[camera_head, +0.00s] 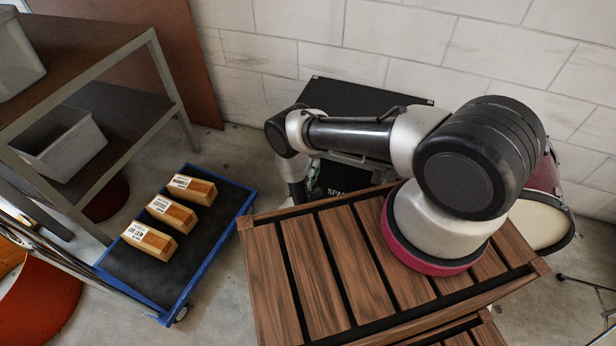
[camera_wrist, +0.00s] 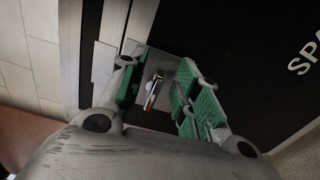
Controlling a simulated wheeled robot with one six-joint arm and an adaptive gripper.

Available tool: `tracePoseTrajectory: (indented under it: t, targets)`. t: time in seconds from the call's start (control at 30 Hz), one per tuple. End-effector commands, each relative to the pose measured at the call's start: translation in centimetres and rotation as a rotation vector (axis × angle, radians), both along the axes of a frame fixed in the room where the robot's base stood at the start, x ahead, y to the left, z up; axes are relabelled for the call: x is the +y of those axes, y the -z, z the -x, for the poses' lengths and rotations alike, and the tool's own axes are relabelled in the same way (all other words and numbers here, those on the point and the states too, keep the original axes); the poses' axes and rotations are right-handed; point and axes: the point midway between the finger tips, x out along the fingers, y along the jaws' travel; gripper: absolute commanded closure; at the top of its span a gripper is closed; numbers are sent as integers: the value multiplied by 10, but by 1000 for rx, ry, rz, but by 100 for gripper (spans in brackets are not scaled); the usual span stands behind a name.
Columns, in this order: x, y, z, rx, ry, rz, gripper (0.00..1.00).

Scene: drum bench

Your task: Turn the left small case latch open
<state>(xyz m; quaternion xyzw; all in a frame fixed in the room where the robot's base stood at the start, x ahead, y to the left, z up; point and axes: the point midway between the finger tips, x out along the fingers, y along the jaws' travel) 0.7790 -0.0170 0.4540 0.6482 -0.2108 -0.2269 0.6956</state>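The black case (camera_head: 362,97) stands against the wall behind the slatted wooden top, with part of its white "SPA" lettering visible on the front. In the wrist view the case front (camera_wrist: 231,45) fills the right side. A small latch (camera_wrist: 153,92) with a silver and red handle sits on a grey plate on it. My gripper (camera_wrist: 157,68) is open, its green-padded fingers on either side of the latch with visible gaps. Whether either finger touches it, I cannot tell. In the head view my arm hides part of the case, and the latch is not visible.
The slatted wooden top (camera_head: 328,262) lies in front of the case, under my arm. A blue-edged dolly (camera_head: 216,262) carries three wooden blocks (camera_head: 172,212) at left. A shelf rack (camera_head: 160,62) holds grey bins. A drum (camera_head: 537,222) stands at right. Bare floor lies between rack and case.

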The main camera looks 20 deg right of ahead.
Motion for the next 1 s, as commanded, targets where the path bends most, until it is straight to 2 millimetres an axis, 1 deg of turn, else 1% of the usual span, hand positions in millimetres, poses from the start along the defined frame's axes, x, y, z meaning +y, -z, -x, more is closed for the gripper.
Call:
tracePoseTrajectory:
  t: [0.3, 0.4, 0.5, 0.7, 1.0]
  targets:
    - [42, 0, 55, 2, -8, 1, 68]
    - [52, 0, 70, 1, -7, 1, 68]
    - [60, 0, 81, 1, -6, 1, 68]
    - [66, 0, 91, 0, -2, 0, 68]
    - [66, 0, 91, 0, -1, 0, 68]
